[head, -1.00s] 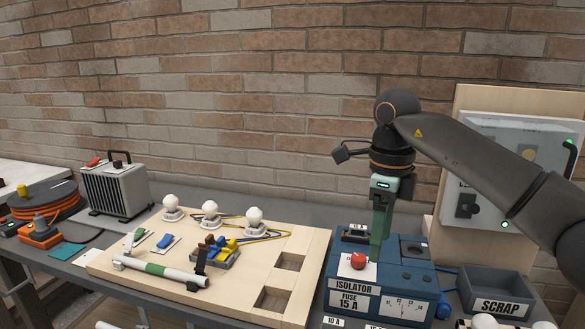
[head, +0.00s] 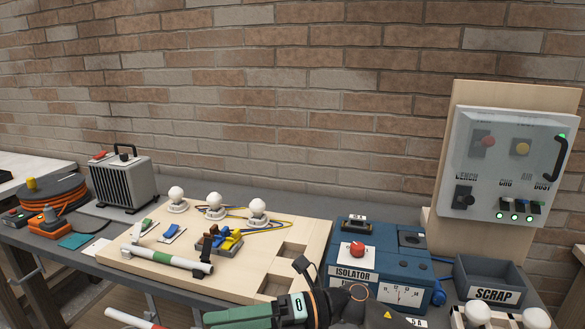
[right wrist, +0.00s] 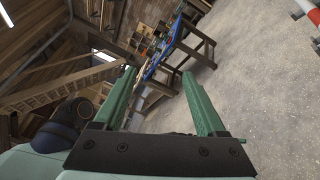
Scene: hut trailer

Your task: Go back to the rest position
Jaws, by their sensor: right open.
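My right gripper (right wrist: 155,100) shows two green fingers held apart with nothing between them in the right wrist view. In the head view its green finger (head: 238,317) and dark wrist are low at the bottom edge, in front of the bench. The blue isolator box (head: 375,262) with its red button (head: 357,248) stands on the bench, clear of the arm's upper part. My left gripper does not show in the head view.
A wooden board (head: 262,262) with several white bulbs, wires and a white tube lies on the bench. A scrap bin (head: 492,282), a control panel (head: 510,165), a heater (head: 124,182) and an orange cable reel (head: 47,197) stand around. Open concrete floor (right wrist: 255,90) shows in the wrist view.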

